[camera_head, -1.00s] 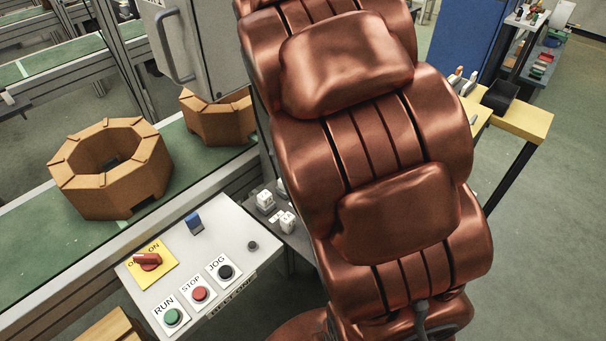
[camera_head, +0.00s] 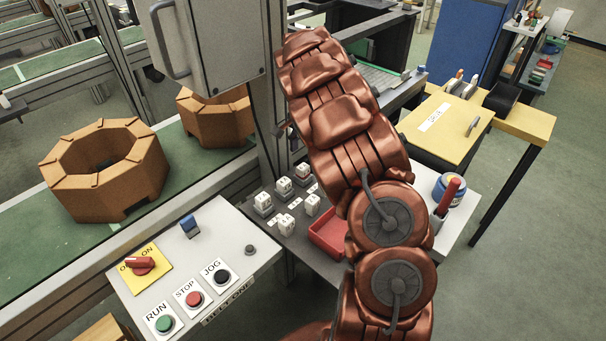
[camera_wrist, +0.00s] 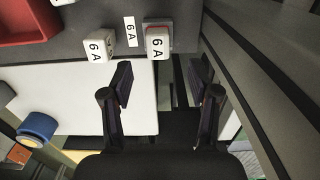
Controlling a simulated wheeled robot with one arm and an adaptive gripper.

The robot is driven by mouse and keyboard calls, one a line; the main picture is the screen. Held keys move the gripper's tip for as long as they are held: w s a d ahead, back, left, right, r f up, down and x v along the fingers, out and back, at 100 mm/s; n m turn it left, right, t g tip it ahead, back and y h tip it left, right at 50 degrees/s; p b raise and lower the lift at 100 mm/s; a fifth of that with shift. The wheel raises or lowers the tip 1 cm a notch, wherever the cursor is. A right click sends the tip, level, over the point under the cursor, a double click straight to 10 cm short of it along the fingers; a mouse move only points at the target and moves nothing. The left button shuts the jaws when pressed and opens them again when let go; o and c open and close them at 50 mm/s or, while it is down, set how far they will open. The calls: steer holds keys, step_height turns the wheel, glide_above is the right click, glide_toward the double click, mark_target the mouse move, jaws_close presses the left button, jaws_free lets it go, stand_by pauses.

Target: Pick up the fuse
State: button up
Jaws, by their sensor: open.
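Several small white fuse blocks stand on a grey bench in the head view, among them one at the left (camera_head: 263,201), one at the front (camera_head: 285,223) and one at the right (camera_head: 312,204). In the wrist view, two fuses marked "6 A" show near the top: a left one (camera_wrist: 98,47) and a right one (camera_wrist: 158,44), which sits in a grey base with a red edge. My gripper (camera_wrist: 167,85) is open and empty in the wrist view. Its fingers are apart, below the right fuse in the picture. My arm hides the gripper in the head view.
A red tray (camera_head: 328,236) lies right of the fuses. A control panel (camera_head: 225,262) with buttons is at the front left. A grey cabinet (camera_head: 205,45) hangs behind. A blue can (camera_head: 450,187) and yellow table (camera_head: 447,128) stand at the right.

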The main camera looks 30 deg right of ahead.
mark_target(303, 166)
steer(key=shift+s+a+f+p, duration=0.1)
steer(key=shift+f+p, duration=0.7)
steer(key=shift+f, duration=1.05)
steer(key=shift+s+f+p, duration=0.1)
steer(key=shift+f+p, duration=0.65)
steer(key=shift+f, duration=1.05)
steer(key=shift+c, duration=0.4)
jaws_close()
